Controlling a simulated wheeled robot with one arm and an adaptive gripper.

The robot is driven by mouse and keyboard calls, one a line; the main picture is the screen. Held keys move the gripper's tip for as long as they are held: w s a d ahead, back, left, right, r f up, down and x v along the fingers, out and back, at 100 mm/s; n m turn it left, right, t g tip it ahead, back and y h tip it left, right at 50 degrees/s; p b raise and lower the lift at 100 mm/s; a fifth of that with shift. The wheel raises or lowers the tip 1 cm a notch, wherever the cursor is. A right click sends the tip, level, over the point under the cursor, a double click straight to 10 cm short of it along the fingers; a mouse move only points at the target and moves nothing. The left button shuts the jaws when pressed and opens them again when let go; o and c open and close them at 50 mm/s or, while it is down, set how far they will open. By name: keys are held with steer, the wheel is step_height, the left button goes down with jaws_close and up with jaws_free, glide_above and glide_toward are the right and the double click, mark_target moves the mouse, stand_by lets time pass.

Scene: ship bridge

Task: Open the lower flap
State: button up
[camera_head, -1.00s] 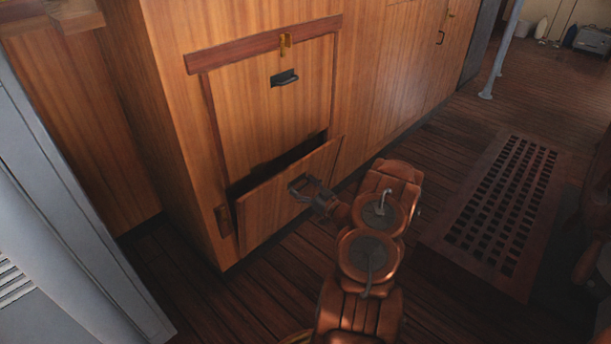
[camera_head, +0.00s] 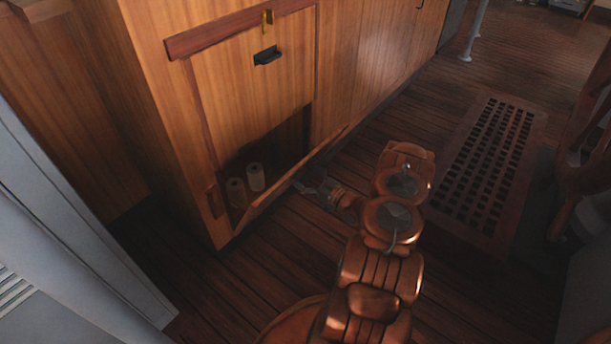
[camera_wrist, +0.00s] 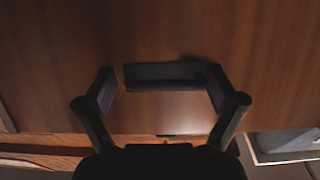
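The lower flap (camera_head: 272,195) of the wooden cabinet is tilted outward at the top, leaving a wide dark opening. Two pale rolls (camera_head: 256,177) stand inside. My gripper (camera_head: 308,186) is at the flap's outer face. In the wrist view, my gripper's two dark fingers (camera_wrist: 160,82) are spread apart, with the flap's dark handle (camera_wrist: 165,76) between them. The handle lies close to the right finger, with a small gap at the left one; I cannot tell whether it touches. The flap's wood (camera_wrist: 60,60) fills most of that view.
The upper flap (camera_head: 250,90) is closed, with a black handle (camera_head: 267,56) and a brass latch (camera_head: 268,20). A floor grating (camera_head: 490,165) lies to the right. A grey panel (camera_head: 70,220) stands at the left. Planked floor lies around my arm.

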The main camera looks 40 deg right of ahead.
steer(key=shift+a+r, duration=0.1)
stand_by(0.3)
steer(key=v, duration=1.2)
steer(key=s+d+f, duration=0.1)
steer(key=s+f, duration=0.4)
steer(key=f, duration=0.2)
steer(key=shift+s+d, duration=0.15)
steer(key=shift+s, duration=0.2)
stand_by(0.9)
steer(key=shift+r+p, duration=0.15)
steer(key=shift+p, duration=0.5)
stand_by(0.4)
